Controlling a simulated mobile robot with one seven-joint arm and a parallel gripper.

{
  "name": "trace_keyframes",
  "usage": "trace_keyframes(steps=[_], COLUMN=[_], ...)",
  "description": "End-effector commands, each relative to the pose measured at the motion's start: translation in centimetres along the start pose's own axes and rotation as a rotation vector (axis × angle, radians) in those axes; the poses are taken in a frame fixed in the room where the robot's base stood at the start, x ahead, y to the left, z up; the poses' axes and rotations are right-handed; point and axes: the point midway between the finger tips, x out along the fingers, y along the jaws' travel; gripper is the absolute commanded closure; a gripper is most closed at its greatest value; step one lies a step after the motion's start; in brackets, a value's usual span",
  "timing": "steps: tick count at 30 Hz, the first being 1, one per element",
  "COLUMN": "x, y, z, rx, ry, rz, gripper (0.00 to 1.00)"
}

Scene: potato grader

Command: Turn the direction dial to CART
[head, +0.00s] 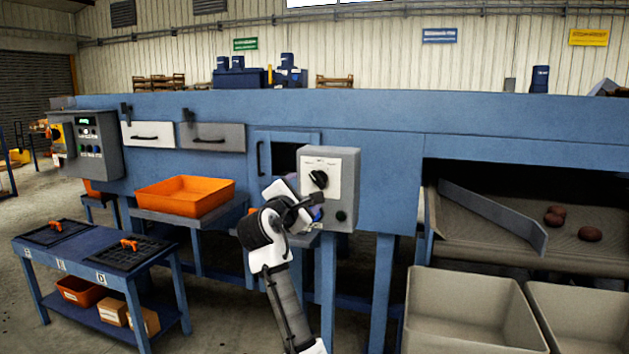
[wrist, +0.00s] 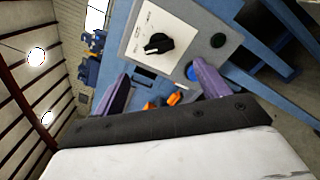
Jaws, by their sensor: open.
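The direction dial (head: 318,180) is a black knob on a white plate (head: 333,170), on the front of a grey control box (head: 348,163). In the wrist view the dial (wrist: 157,44) shows whole, with a pale pointer mark toward the left of the picture. The lettering on the plate is too small to read, so I cannot tell its setting. My gripper (head: 309,207) is in front of the box's lower left, below the dial. In the wrist view its two purple-grey fingers (wrist: 162,84) are spread apart and empty, with the dial beyond them, untouched.
A dark button (head: 341,216) sits on the box below the dial. Another control panel (head: 98,148) is at the far left. An orange tray (head: 185,195) stands left of my arm; grey bins (head: 468,312) stand at the lower right. A dark opening (head: 285,157) lies left of the box.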

Motion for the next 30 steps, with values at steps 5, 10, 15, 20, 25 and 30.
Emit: trace_keyframes(steps=[5,10,15,20,25,30], x=[3.9,6.9,8.9,9.8,10.0,10.0], y=[0.3,0.3,0.2,0.1,0.1,0.1], z=[0.2,0.1,0.0,0.0,-0.1,-0.1], rx=[-0.001,0.0,0.0,0.001,0.001,0.001], ry=[0.002,0.002,0.002,0.001,0.001,0.002], rz=[-0.001,0.0,0.001,0.002,0.003,0.003], gripper=[0.25,0.25,0.25,0.25,0.25,0.28])
